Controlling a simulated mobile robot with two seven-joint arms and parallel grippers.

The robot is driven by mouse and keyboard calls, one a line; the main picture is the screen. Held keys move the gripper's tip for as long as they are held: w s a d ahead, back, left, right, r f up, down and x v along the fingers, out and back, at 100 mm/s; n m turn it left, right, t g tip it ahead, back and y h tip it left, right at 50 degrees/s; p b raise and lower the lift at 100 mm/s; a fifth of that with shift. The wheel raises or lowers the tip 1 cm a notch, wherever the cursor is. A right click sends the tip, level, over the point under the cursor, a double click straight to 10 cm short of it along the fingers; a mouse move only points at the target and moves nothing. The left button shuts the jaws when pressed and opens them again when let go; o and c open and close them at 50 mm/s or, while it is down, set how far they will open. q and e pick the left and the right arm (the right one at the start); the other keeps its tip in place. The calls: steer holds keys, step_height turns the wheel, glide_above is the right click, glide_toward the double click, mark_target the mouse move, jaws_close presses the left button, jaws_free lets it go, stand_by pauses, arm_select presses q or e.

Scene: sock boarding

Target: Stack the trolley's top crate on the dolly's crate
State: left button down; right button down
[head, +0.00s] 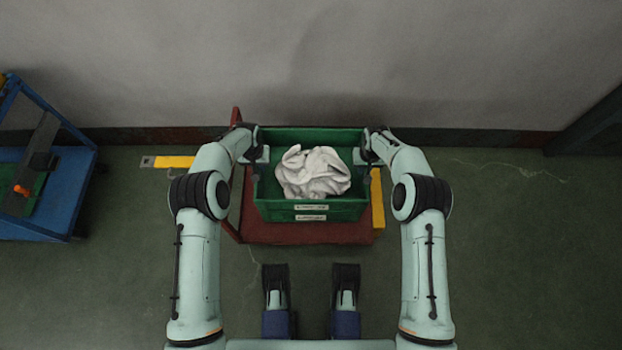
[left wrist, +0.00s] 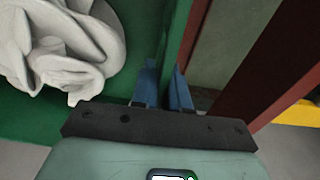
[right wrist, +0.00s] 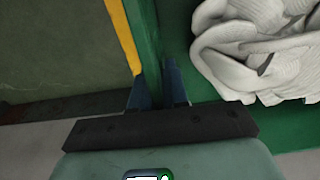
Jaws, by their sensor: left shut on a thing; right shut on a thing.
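A green crate (head: 270,205) holding crumpled white socks (head: 312,172) is at the centre of the head view, over the red dolly (head: 305,236). Two pale labels show one above the other on its near side; a lower crate may be directly beneath, mostly hidden. I cannot tell whether the upper crate touches what is below. My left gripper (head: 256,158) is shut on its left wall, which also shows in the left wrist view (left wrist: 180,35). My right gripper (head: 369,157) is shut on its right wall, which shows in the right wrist view (right wrist: 147,35).
The blue trolley (head: 70,195) stands at the far left, with a green surface and a small orange item (head: 22,190) on it. A wall runs behind. A dark structure (head: 595,125) is at the right. Floor to the right is clear.

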arm_select(q)
steer(key=c, duration=1.1)
jaws_free()
steer(key=shift+f, duration=0.1)
arm_select(e)
steer(key=c, duration=1.1)
jaws_free()
steer(key=shift+f, duration=0.1)
arm_select(q)
steer(key=r, duration=0.8)
steer(key=s+r, duration=0.1)
steer(key=r, duration=0.2)
steer(key=shift+r, duration=0.5)
arm_select(e)
steer(key=r, duration=0.8)
steer(key=s+r, duration=0.1)
steer(key=r, duration=0.3)
